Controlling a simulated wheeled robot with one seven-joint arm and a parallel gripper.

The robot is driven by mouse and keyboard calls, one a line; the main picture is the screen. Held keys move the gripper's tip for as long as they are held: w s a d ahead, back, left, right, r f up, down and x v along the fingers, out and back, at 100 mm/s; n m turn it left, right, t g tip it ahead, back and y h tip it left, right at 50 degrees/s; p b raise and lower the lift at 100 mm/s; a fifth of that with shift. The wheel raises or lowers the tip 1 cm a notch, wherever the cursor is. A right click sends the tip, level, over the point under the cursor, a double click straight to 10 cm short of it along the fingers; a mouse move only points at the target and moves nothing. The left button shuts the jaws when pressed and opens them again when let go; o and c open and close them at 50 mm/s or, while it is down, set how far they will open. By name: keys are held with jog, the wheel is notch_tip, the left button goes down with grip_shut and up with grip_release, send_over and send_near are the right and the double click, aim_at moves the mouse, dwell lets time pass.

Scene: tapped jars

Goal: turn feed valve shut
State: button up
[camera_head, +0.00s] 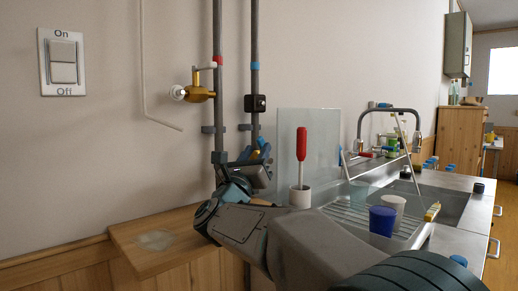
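Two grey vertical pipes run up the wall. The left one has a red band and a brass valve (200,94) with a pale lever on top and a white round outlet at its left. The right pipe has a blue band and a black square fitting (255,103). I cannot tell which of these is the feed valve. My arm reaches in from the bottom right, and my gripper (262,155) is at the lower part of the pipes, below both fittings. A small brass-coloured part shows by it. The fingers are small and partly hidden, so their opening and any contact are unclear.
A wooden ledge (130,245) with a pale patch lies below the pipes. To the right, a sink counter holds a drying rack (358,216), blue cup (382,221), white cup (393,204) and red-handled tool (301,146) in a white holder. A clear panel (322,125) stands behind.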

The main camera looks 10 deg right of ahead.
jog(key=s+a, duration=0.6)
jog(key=s, duration=0.4)
